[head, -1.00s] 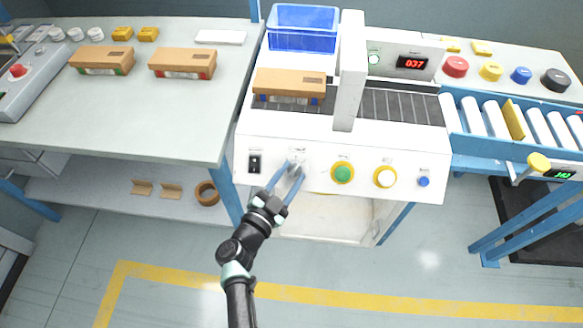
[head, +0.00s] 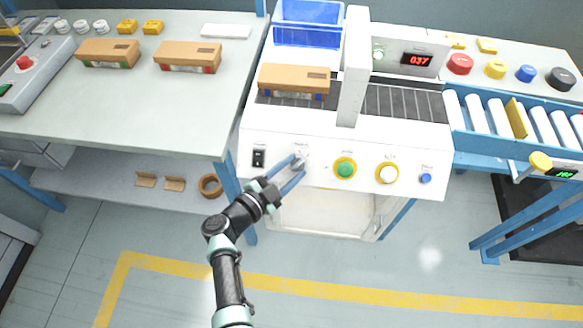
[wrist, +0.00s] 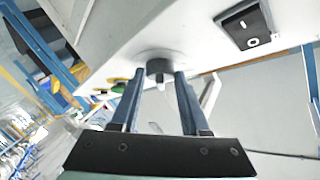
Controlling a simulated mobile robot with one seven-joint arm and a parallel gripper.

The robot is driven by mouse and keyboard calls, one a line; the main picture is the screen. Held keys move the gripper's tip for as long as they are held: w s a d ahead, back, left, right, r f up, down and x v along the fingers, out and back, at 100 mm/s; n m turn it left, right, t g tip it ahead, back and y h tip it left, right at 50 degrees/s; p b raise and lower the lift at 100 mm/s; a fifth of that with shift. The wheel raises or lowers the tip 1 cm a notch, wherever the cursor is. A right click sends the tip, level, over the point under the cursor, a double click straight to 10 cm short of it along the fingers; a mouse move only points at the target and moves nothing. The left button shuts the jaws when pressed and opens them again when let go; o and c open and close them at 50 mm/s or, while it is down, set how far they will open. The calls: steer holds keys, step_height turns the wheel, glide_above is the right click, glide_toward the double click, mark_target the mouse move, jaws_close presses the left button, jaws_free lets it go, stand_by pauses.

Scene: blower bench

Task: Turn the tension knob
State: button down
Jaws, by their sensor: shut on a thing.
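The tension knob is a small grey round knob on the front panel of the white machine (head: 262,190), right of a black rocker switch (head: 258,158). In the wrist view the knob (wrist: 160,68) sits between my two blue fingertips, with a pale mark on its lower side. My gripper (head: 299,166) is shut on it, fingers reaching in from the lower left in the head view. There the fingers partly hide the knob and its label is too small to read. It also shows in the wrist view (wrist: 157,77).
A green button (head: 345,169), a white button (head: 388,174) and a small blue button (head: 426,178) lie to the right on the panel. A red display (head: 417,59) reads 037. A box (head: 294,79) rests on the conveyor. Open floor lies below.

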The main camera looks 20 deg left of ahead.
steer(key=shift+c, duration=2)
jaws_free()
steer(key=p+v, duration=0.2)
steer(key=v, duration=1.1)
